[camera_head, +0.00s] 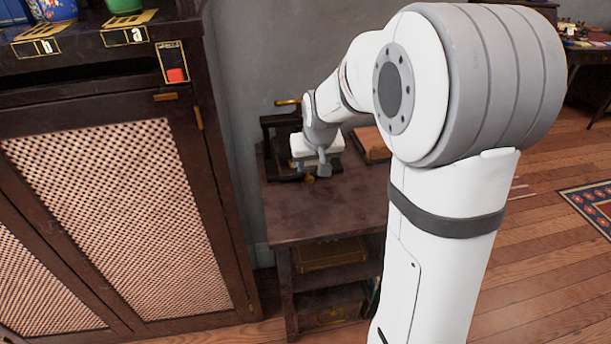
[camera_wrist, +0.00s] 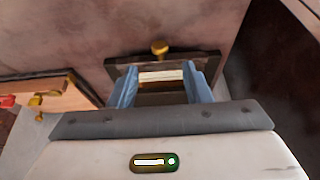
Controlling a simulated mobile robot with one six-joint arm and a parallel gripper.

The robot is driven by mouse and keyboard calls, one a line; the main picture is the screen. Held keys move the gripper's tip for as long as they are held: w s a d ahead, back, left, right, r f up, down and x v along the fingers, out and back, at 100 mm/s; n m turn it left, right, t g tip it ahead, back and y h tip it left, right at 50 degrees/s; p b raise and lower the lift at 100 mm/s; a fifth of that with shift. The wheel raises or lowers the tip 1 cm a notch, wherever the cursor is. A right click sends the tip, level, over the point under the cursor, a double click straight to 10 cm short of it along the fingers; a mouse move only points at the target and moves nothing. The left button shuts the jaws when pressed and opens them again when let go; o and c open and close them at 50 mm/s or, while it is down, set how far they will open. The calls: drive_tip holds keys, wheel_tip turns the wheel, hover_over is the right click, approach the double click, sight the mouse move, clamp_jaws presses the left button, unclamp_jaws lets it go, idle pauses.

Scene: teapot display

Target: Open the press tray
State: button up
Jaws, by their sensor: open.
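The press (camera_head: 272,128) is a dark frame with a brass handle on top, standing on a small dark wooden table (camera_head: 310,215). My gripper (camera_head: 324,172) is at its front right, and my wrist hides part of the press. In the wrist view my gripper (camera_wrist: 162,82) is open, its two blue fingers apart. Beyond and between them is a dark rectangular piece (camera_wrist: 190,65), which may be the tray, with a brass knob (camera_wrist: 160,48) and a pale strip (camera_wrist: 160,76). The knob lies just past the fingertips, roughly centred. I cannot tell whether the fingers touch anything.
A brown wooden box (camera_head: 372,145) lies right of the press. A brass knob (camera_wrist: 36,100) shows on a wooden piece at left in the wrist view. A tall cabinet (camera_head: 110,190) stands at left. The table's front top is clear.

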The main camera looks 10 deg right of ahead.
sight(310, 178)
drive_tip(key=b+x, duration=0.1)
drive_tip(key=x, duration=0.6)
drive_tip(key=shift+w+f, duration=0.2)
drive_tip(key=shift+f, duration=0.1)
drive_tip(key=shift+c, duration=0.3)
clamp_jaws()
